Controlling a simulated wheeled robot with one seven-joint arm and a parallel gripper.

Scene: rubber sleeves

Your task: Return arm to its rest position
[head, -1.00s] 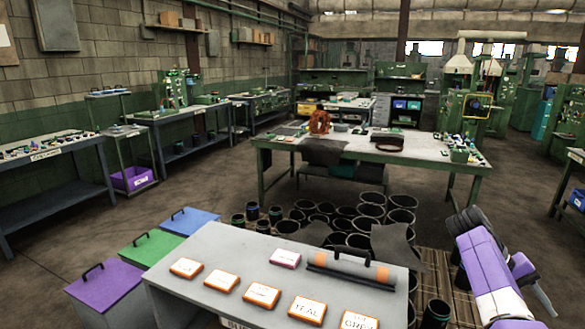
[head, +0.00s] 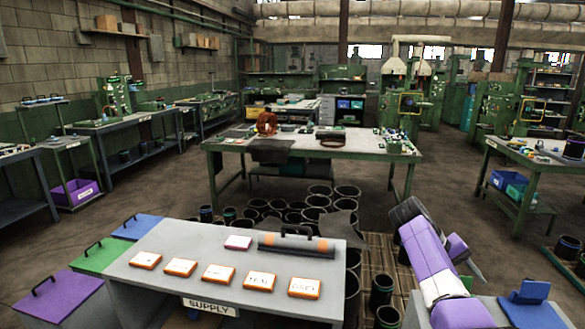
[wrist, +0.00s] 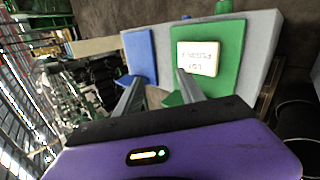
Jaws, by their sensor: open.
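My purple arm (head: 428,258) is raised at the right in the head view, beside the grey supply table (head: 140,282). In the wrist view my gripper (wrist: 155,92) shows two grey fingers spread apart with nothing between them. Beyond the fingers are a blue panel (wrist: 140,52) and a green panel (wrist: 228,45) with a white label (wrist: 197,58) on a grey surface. The gripper's fingertips cannot be made out in the head view.
Purple (head: 58,298), green (head: 98,256) and blue (head: 138,227) lidded bins stand left of the supply table. Orange-edged label cards lie on it. Black cylinders (head: 345,200) crowd the floor behind it. A grey surface with a blue holder (head: 528,293) is at lower right. Open floor lies beyond.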

